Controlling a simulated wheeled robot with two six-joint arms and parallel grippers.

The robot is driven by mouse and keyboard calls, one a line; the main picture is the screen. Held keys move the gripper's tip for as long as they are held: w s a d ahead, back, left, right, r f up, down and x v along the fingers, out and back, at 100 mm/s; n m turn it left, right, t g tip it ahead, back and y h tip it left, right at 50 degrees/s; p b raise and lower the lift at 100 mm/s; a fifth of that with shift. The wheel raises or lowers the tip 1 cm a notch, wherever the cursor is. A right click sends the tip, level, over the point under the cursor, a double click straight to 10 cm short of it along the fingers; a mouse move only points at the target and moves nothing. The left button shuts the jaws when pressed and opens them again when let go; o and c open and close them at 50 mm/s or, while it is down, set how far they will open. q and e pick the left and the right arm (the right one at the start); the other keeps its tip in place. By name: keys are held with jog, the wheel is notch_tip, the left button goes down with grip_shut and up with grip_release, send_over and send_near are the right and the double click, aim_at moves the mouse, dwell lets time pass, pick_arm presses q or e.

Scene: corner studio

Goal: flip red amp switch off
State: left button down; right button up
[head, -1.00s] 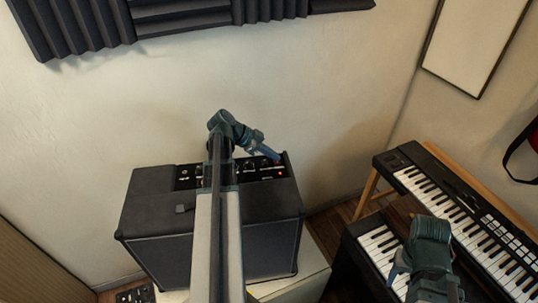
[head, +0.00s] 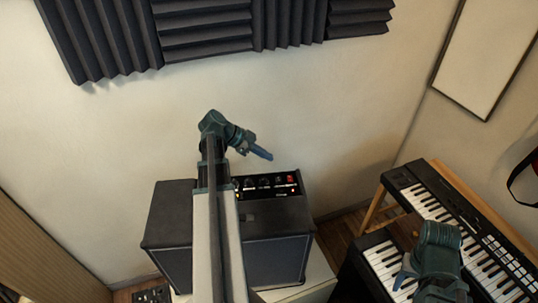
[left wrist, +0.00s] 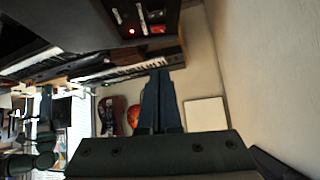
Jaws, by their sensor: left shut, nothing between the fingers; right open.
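The black amp (head: 277,250) stands on a pale stand with its control panel along the top back. The red switch (head: 291,179) is at the panel's right end, with a small glowing light by it. In the left wrist view the red switch (left wrist: 157,29) is at the top beside the lit light (left wrist: 131,31). Its rocker position is too small to tell. My left gripper (head: 266,156) is shut and empty, above and left of the switch in the head view, apart from the amp. My right gripper (head: 402,279) is open and empty over the keyboards.
Two keyboards (head: 478,233) stand to the right of the amp. The wall behind the amp is close, with foam panels (head: 205,30) higher up. My left arm hides the panel's left part. A small device (head: 152,295) sits at lower left.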

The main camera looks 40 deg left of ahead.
pick_arm(q)
jog(key=shift+s+d+r+m, duration=0.1)
jog(key=shift+d+r+m, duration=0.05)
jog(key=shift+d+m, duration=0.2)
jog(key=b, duration=0.8)
send_over(290, 178)
jog(key=s+a, duration=0.1)
jog(key=shift+y, duration=0.3)
notch_tip(290, 178, down, 9)
jog(key=shift+s+r, duration=0.1)
jog(key=shift+a+f+b, duration=0.2)
jog(key=shift+f+b, duration=0.95)
jog(key=shift+b, duration=0.1)
